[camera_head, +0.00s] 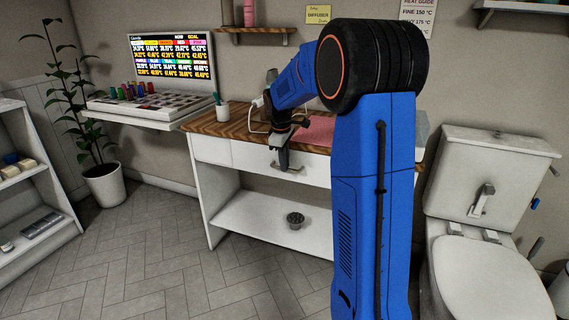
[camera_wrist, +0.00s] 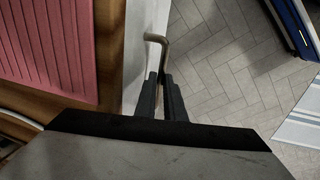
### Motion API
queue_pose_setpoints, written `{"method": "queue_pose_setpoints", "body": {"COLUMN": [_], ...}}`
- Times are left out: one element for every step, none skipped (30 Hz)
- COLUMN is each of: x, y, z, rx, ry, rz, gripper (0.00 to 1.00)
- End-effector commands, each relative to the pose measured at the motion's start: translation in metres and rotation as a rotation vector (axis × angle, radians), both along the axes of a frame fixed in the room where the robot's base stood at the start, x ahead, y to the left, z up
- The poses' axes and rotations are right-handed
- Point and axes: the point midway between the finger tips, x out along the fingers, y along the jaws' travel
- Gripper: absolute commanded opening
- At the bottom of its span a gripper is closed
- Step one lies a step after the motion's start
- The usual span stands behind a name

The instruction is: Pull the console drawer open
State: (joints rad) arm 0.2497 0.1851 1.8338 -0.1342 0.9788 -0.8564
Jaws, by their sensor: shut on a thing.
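The console (camera_head: 208,180) is white with a wooden top and stands against the back wall. Its drawer front (camera_head: 252,160) looks flush, or nearly so, with the console. The drawer handle (camera_wrist: 157,40) is a bent metal bar, and part of it shows beyond my fingers in the wrist view. My gripper (camera_head: 283,164) is in front of the drawer, pointing down at the handle. In the wrist view my gripper (camera_wrist: 164,85) has its two dark fingers close together on the handle bar. The gripped part of the bar is hidden between them.
A pink mat (camera_head: 318,130) and a white cup (camera_head: 222,111) are on the wooden top (camera_head: 240,120). A small dark round thing (camera_head: 295,220) sits on the lower shelf. A toilet (camera_head: 485,220) stands at right. The tiled floor (camera_head: 150,255) before the console is clear at left.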

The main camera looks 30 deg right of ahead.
Motion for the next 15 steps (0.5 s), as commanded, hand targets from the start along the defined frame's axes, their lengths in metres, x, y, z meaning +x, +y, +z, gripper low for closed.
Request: {"method": "queue_pose_setpoints", "body": {"x": [0.0, -0.001, -0.002, -0.003, -0.004, -0.006, -0.008, -0.011, -0.014, -0.018, -0.021, -0.026, -0.031, -0.035, -0.042], "y": [0.001, 0.001, 0.003, 0.004, 0.006, 0.009, 0.011, 0.014, 0.019, 0.023, 0.028, 0.035, 0.041, 0.046, 0.055], "z": [0.0, 0.0, 0.0, 0.0, 0.001, 0.001, 0.001, 0.001, 0.001, 0.001, 0.001, 0.001, 0.001, 0.001, 0.001], "rx": [0.0, 0.0, 0.0, 0.0, 0.0, 0.0, 0.0, 0.0, 0.0, 0.0, 0.0, 0.0, 0.001, 0.0, 0.0], "ry": [0.0, 0.0, 0.0, 0.0, -0.001, -0.001, -0.001, -0.001, 0.0, 0.0, -0.002, -0.002, -0.001, -0.002, -0.002], "rz": [0.0, 0.0, 0.0, 0.001, 0.001, 0.001, 0.001, 0.001, 0.002, 0.002, 0.002, 0.003, 0.004, 0.004, 0.004], "gripper": [0.0, 0.0, 0.0, 0.0, 0.0, 0.0, 0.0, 0.0, 0.0, 0.0, 0.0, 0.0, 0.0, 0.0, 0.0]}}
